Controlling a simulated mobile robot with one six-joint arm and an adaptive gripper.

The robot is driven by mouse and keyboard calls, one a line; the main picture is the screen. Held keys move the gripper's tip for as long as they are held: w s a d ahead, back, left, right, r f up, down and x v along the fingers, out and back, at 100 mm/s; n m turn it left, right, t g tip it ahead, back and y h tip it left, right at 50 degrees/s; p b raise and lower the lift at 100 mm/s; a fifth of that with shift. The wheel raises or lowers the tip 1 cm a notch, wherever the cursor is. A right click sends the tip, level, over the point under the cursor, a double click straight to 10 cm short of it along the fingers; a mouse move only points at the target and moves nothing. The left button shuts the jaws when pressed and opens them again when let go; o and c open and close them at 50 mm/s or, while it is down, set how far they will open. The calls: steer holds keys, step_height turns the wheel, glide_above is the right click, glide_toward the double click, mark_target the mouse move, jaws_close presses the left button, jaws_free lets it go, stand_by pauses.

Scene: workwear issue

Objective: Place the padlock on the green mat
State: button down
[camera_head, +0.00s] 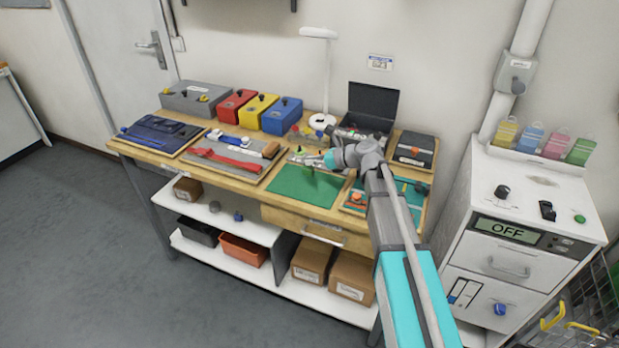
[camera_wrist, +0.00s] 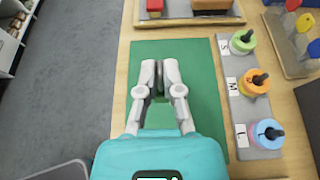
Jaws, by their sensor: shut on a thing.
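The green mat (camera_head: 290,190) lies flat at the front middle of the wooden bench, and it fills the middle of the wrist view (camera_wrist: 204,72). My gripper (camera_head: 311,163) is above the mat, reaching in from the right. In the wrist view my gripper (camera_wrist: 160,72) points at the mat with its fingers close together. It is shut on a small, dark, greenish thing, taken to be the padlock (camera_wrist: 160,97). The fingers hide most of it, so its shape is unclear. I cannot tell whether it touches the mat.
In the wrist view a grey strip (camera_wrist: 236,110) marked S, M, L with coloured discs stands close right of the mat. A tray (camera_wrist: 187,20) lies beyond the mat's far edge. Red, yellow and blue boxes (camera_head: 282,116) and an open black case (camera_head: 372,101) stand along the back.

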steer(key=shift+w+a+f+b, duration=0.25)
steer(key=shift+w+f+b, duration=0.25)
steer(key=shift+w+f, duration=0.25)
steer(key=shift+s, duration=0.1)
steer(key=shift+w+a+f+b, duration=0.2)
steer(key=shift+w+f+b, duration=0.25)
steer(key=shift+f+b, duration=0.3)
steer(key=shift+s+f+b, duration=0.1)
steer(key=shift+f+b, duration=1.15)
steer(key=shift+f, duration=0.1)
steer(key=shift+f, duration=0.15)
steer(key=c, duration=0.8)
jaws_free()
steer(key=shift+r, duration=0.25)
steer(key=p+v, duration=0.4)
steer(key=v, duration=0.8)
steer(key=shift+p, duration=0.35)
